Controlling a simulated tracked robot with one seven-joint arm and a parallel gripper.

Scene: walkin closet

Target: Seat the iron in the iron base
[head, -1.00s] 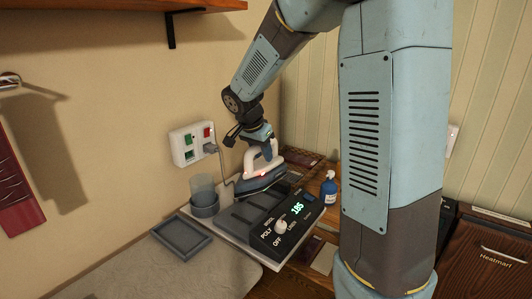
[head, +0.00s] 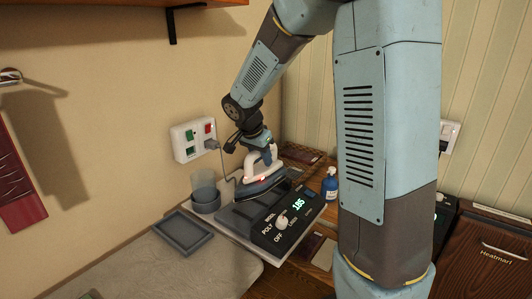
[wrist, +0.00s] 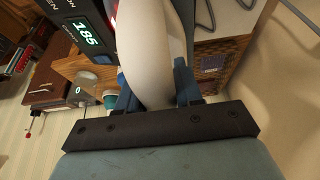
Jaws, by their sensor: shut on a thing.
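The iron (head: 262,184) has a white handle and a dark sole with a small red light. My gripper (head: 262,147) is shut on its white handle, which also shows between the blue fingers in the wrist view (wrist: 152,60). The iron base (head: 240,219) is a dark slab with a control panel (head: 287,221), a knob and a display reading 185. The iron is over the far part of the base, low and close to its surface. I cannot tell whether the sole touches it.
A clear cup (head: 205,193) stands left of the base, and a grey tray (head: 183,231) lies in front of it. A blue bottle (head: 329,185) stands to the right. A wall socket (head: 194,141) with a cord is behind. The ironing board (head: 150,272) is clear at front left.

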